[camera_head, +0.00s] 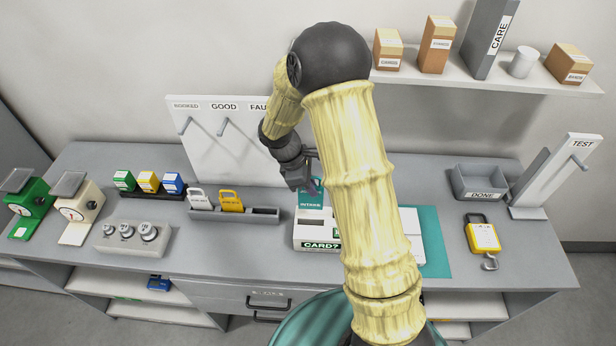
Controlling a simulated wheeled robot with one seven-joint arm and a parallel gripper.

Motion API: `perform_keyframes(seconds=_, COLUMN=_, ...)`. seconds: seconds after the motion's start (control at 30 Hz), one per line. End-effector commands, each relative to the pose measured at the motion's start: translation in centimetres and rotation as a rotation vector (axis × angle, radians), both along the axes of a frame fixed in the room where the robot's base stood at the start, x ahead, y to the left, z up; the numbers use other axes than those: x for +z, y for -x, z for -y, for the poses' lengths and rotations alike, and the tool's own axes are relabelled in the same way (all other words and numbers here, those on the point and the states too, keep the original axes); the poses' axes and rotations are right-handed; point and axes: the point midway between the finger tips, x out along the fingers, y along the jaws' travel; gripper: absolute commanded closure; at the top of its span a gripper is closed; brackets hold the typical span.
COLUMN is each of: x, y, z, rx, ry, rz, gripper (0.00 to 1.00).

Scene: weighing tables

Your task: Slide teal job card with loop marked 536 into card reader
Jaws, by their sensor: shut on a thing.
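My gripper (308,186) is at the middle of the picture, pointing down over the card reader. It is shut on a teal card with a loop (311,201), whose loop shows at the jaws. A dark label on the card seems to read INTAKE; I cannot read a number 536. The card reader (318,244) is a low white box marked CARD? on the bench. The card is upright at the reader's back left part; I cannot tell whether its lower edge is in a slot or just above. My arm hides the reader's middle.
Left of the reader, a grey rack (262,216) holds a white card (200,199) and a yellow card (231,201). A white hook board (222,150) stands behind. A teal mat (432,245), a yellow padlock-like tag (483,236) and a DONE tray (480,182) are to the right.

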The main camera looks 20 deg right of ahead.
Motion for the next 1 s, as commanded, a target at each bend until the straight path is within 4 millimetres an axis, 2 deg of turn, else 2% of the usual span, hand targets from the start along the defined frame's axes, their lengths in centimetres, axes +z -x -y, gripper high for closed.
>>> perform_keyframes(seconds=0.47, x=-0.5, y=0.0, z=0.0, rx=0.000, ry=0.000, rz=0.000, gripper=1.00)
perform_keyframes(seconds=1.0, x=-4.7, y=0.0, z=0.0, rx=0.000, ry=0.000, rz=-0.001, gripper=1.00)
